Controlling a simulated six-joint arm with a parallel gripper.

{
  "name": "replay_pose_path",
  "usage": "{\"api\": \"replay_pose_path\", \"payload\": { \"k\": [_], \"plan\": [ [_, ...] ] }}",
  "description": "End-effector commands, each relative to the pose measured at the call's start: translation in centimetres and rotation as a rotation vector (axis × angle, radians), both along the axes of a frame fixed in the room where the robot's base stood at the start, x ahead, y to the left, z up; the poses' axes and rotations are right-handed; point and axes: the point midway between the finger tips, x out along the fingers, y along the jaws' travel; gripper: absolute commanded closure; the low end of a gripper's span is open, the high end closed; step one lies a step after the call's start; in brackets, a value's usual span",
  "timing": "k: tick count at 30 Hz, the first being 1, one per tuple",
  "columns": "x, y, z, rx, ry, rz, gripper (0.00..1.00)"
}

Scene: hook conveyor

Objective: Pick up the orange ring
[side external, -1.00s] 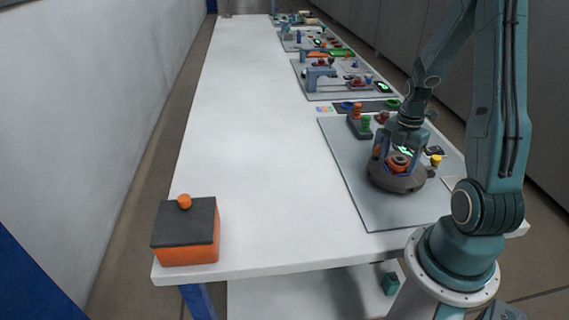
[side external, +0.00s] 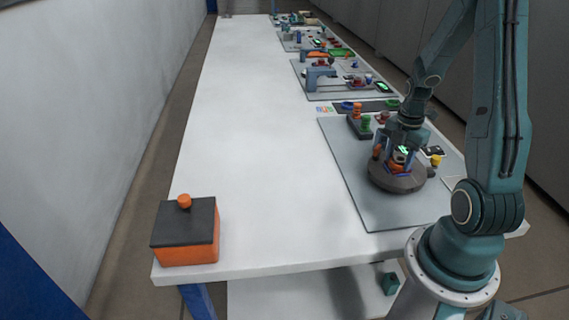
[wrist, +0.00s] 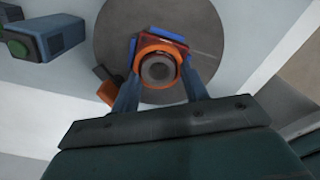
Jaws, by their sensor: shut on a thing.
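The orange ring (wrist: 146,48) shows in the wrist view with a round grey piece in its middle. My gripper (wrist: 160,80) has one finger on each side of it and is shut on it. Blue and red parts show just behind the ring. In the side external view the ring (side external: 397,167) is small and partly covered by my gripper (side external: 397,156), above the dark round turntable (side external: 396,184). I cannot tell whether the ring is clear of what lies under it.
An orange peg (side external: 376,153) and a yellow knob (side external: 436,160) stand near the turntable. A dark block with green and orange pegs (side external: 360,127) is behind. An orange box with a dark lid (side external: 186,236) is at the front left. The white table's middle is clear.

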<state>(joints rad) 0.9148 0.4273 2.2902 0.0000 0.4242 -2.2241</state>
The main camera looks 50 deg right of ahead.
Motion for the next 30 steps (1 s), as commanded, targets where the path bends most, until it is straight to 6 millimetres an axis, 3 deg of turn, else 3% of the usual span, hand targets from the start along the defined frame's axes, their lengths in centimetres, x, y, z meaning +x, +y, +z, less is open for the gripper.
{"api": "replay_pose_path", "payload": {
  "k": [8, 14, 30],
  "plan": [
    [0.1, -0.1, 1.5, -0.004, -0.002, 0.000, 0.77],
    [0.1, -0.1, 4.0, -0.005, -0.004, 0.000, 0.77],
    [0.1, -0.1, 15.0, -0.005, -0.004, 0.000, 0.77]
  ]
}}
